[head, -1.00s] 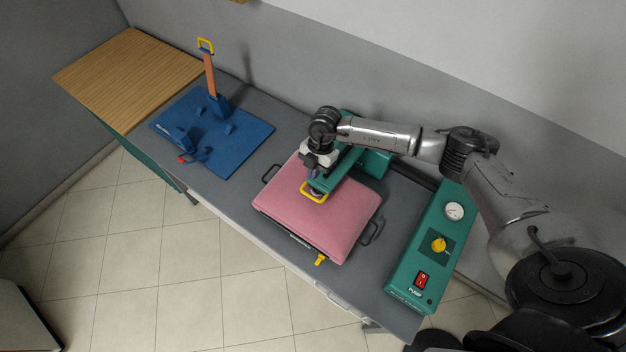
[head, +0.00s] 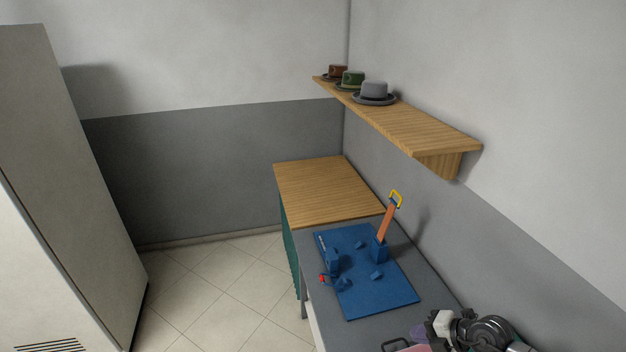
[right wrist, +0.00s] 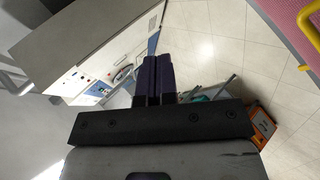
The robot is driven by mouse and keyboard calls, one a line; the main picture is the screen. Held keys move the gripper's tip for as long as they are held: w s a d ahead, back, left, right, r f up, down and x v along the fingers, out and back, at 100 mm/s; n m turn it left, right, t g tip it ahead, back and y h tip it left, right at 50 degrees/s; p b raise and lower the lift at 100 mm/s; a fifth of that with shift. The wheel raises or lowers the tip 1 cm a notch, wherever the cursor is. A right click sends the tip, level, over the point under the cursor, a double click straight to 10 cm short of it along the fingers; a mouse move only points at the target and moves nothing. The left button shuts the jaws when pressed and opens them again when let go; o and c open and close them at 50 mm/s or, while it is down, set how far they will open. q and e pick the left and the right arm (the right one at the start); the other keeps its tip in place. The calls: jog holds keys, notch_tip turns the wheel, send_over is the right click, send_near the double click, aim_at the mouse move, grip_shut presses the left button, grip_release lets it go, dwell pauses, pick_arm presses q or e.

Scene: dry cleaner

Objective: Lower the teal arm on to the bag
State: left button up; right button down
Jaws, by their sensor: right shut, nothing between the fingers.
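My right gripper (head: 418,333) is at the bottom edge of the head view, partly cut off. In the right wrist view its dark purple fingers (right wrist: 157,62) are together with nothing between them. They are apart from the yellow handle. My left gripper is not in view.
A blue board (head: 375,290) with an upright orange lever (head: 387,222) lies on the grey bench. A wooden top (head: 320,190) adjoins it. A wooden shelf (head: 420,128) with three hats hangs above. A tall grey cabinet (head: 65,170) stands left. Tiled floor (head: 220,285) is clear.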

jog(key=w+d+r+m+t+h, duration=0.1)
jog(key=w+r+m+t+h, duration=0.1)
jog(key=r+m+t+h, duration=0.8)
jog(key=w+d+r+m+t, duration=0.1)
jog(key=r+m+t, duration=0.35)
jog(key=r, duration=1.25)
jog(key=s+a+f+m+g+p, duration=0.2)
jog(key=s+f+g, duration=0.3)
jog(key=s, duration=0.8)
jog(key=s+a+f+m+g+y+p, duration=0.1)
jog(key=s+a+f+m+g+p, duration=0.2)
jog(key=s+f+g, duration=0.3)
jog(key=s+a+f+m+g+y+p, duration=0.1)
jog(key=s+a+f+m+g+p, duration=0.2)
jog(key=s+f, duration=1.1)
jog(key=s+m+g+p, duration=0.2)
jog(key=s+g, duration=0.1)
jog(key=s, duration=0.3)
jog(key=shift+s, duration=0.25)
